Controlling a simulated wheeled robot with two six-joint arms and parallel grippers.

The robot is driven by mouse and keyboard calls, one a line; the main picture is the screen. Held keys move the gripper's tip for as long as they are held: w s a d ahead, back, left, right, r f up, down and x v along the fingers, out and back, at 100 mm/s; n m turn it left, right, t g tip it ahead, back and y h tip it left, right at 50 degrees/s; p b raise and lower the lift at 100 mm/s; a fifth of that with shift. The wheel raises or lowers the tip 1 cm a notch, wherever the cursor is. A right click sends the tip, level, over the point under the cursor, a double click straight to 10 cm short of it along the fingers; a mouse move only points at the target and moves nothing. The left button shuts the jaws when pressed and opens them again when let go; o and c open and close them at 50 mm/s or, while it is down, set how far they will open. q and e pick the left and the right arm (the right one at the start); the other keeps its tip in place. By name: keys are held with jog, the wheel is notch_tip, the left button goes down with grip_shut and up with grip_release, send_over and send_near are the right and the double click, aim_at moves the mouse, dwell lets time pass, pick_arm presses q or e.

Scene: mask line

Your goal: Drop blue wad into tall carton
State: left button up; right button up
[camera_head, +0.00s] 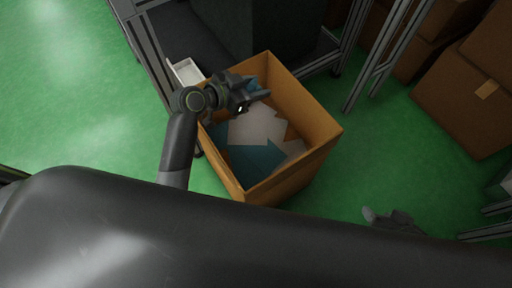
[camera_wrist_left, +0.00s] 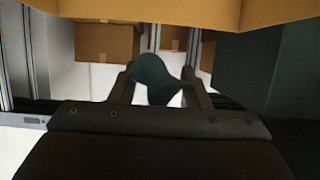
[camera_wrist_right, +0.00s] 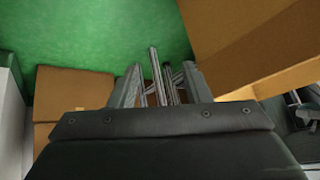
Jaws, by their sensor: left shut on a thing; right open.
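The tall carton (camera_head: 318,127) is an open brown box standing on the green floor in the middle of the head view. Teal, white and brown pieces lie inside it. My left gripper (camera_head: 258,92) is over the carton's opening, near its far left side. In the left wrist view it is shut on the blue wad (camera_wrist_left: 157,80), a dark teal crumpled piece held between the fingers. The carton's wall shows at the top of that view. My right gripper (camera_head: 377,216) is low at the right of the carton, open and empty; its spread fingers show in the right wrist view (camera_wrist_right: 160,85).
A dark machine with a metal frame (camera_head: 149,55) stands behind the carton, with a small white tray (camera_head: 186,72) beside it. Brown boxes (camera_head: 468,95) stand at the right behind metal posts. Green floor is clear at the left and right of the carton.

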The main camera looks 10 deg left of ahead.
pick_arm(q)
jog(key=shift+f+b, duration=0.75)
jog(key=shift+f, duration=0.15)
pick_arm(e)
jog(key=w+d+r+t+h, duration=0.1)
jog(key=w+d+r+t, duration=0.1)
jog(key=w+r+t, duration=0.5)
jog(key=shift+w+d+r+t+h, duration=0.35)
jog(key=shift+w+r, duration=0.7)
jog(key=shift+r, duration=0.4)
pick_arm(q)
jog(key=o, duration=1)
pick_arm(e)
jog(key=shift+f, duration=0.1)
